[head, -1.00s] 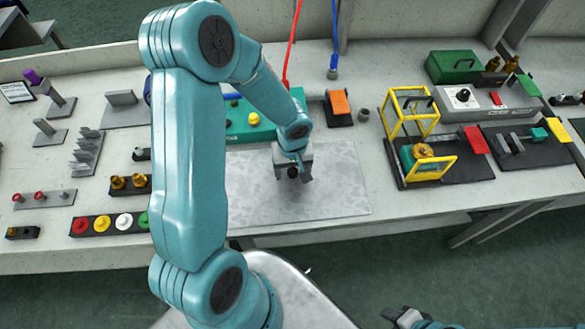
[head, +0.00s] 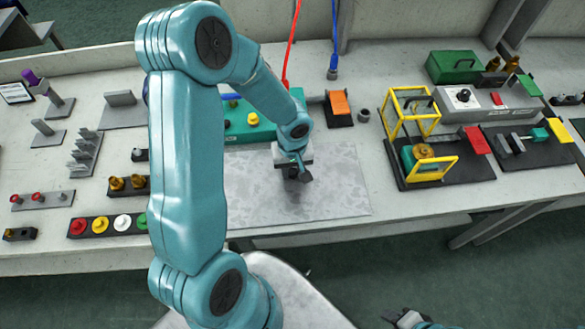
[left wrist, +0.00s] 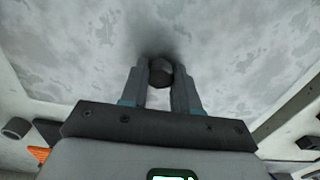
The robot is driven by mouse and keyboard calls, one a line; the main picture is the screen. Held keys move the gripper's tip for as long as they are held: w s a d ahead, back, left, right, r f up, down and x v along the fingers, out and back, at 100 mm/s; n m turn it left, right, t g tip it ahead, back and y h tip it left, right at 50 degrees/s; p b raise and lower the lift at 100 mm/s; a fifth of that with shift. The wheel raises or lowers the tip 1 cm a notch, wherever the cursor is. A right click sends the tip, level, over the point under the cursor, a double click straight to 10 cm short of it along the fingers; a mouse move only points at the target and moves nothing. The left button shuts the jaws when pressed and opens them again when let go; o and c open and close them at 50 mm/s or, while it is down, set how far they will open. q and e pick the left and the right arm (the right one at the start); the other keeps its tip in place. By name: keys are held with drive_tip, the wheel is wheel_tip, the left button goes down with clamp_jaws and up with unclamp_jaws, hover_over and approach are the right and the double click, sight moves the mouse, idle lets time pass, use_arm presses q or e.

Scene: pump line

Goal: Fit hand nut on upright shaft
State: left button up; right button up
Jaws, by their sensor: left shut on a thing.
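My left gripper (head: 293,174) is over the grey mottled plate in the middle of the bench. In the left wrist view its two fingers (left wrist: 159,80) are shut on a small dark rounded piece (left wrist: 160,70), which looks like the hand nut. A dark shadow lies on the plate just beyond it. Whether the piece touches the plate I cannot tell. Short grey posts on flat bases, one of them (head: 43,127), stand at the left of the bench. Which is the upright shaft is unclear. My right gripper (head: 405,318) shows only partly at the bottom edge.
The grey plate (head: 335,185) is otherwise clear. Behind it is a green box (head: 240,128) with coloured buttons. A yellow-framed fixture (head: 432,170) stands to the right. A row of coloured knobs (head: 100,226) lies front left. Red and blue cables hang at the back.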

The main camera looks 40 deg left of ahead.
use_arm(q)
drive_tip(key=shift+r, duration=0.1)
drive_tip(key=shift+r+p, duration=1.55)
drive_tip(key=shift+r, duration=0.9)
